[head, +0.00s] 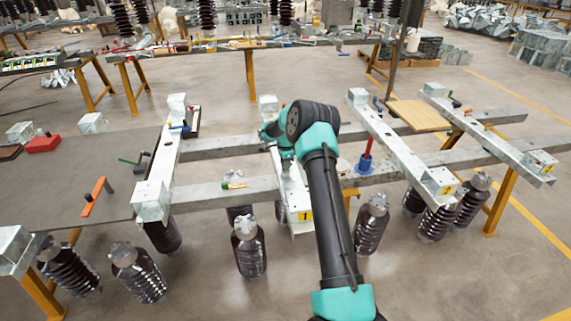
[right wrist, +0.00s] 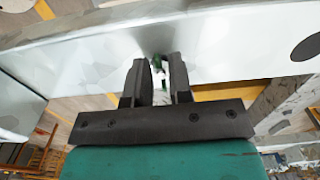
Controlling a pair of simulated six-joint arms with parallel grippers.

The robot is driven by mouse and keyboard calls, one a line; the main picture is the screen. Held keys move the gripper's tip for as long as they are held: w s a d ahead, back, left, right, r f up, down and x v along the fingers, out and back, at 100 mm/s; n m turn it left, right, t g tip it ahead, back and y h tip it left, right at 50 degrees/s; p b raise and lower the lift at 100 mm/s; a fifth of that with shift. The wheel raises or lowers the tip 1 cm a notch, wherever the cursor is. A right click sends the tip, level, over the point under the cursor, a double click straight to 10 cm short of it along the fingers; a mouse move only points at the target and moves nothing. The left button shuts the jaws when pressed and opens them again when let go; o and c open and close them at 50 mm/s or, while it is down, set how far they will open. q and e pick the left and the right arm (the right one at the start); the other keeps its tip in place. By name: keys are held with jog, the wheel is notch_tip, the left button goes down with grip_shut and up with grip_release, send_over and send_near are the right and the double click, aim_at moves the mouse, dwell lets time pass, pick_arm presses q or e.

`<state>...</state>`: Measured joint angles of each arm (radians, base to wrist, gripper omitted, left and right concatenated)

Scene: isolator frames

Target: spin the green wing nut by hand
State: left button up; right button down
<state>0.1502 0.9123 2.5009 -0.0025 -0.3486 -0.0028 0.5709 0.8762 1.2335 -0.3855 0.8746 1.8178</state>
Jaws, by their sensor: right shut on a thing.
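My right gripper (head: 287,165) is at the second metal crossbeam, mostly hidden behind my own wrist in the head view. In the right wrist view its two dark fingers (right wrist: 158,62) are close together against the side of a galvanized beam (right wrist: 80,65). A small green part, which I take for the green wing nut (right wrist: 154,72), shows in the narrow gap between them with something pale beside it. The fingers are shut on it. The nut is too hidden to tell its wing angle. My left gripper is not in view.
Galvanized crossbeams (head: 385,140) lie over long rails (head: 222,150), with dark ribbed insulators (head: 249,250) below. A blue-based tool with a red shaft (head: 366,160) stands near the right of my arm. An orange bar (head: 95,196) lies on the grey table (head: 75,160) at left.

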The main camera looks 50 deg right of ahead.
jog(key=shift+n, duration=0.5)
jog(key=n, duration=0.4)
jog(key=shift+s+a, duration=0.1)
jog(key=shift+s, duration=0.1)
jog(key=n, duration=0.5)
jog(key=shift+s+n, duration=0.15)
jog(key=shift+n, duration=0.25)
jog(key=n, duration=0.5)
jog(key=shift+s, duration=0.15)
jog(key=n, duration=0.6)
jog(key=shift+s+d, duration=0.1)
jog(key=shift+d, duration=0.2)
jog(key=n, duration=0.5)
jog(key=shift+d, duration=0.15)
jog(key=n, duration=0.5)
jog(key=shift+d+n, duration=0.15)
jog(key=shift+n, duration=0.25)
jog(key=n, duration=0.5)
jog(key=shift+w+d, duration=0.1)
jog(key=shift+w, duration=0.1)
jog(key=n, duration=0.5)
jog(key=shift+w, duration=0.15)
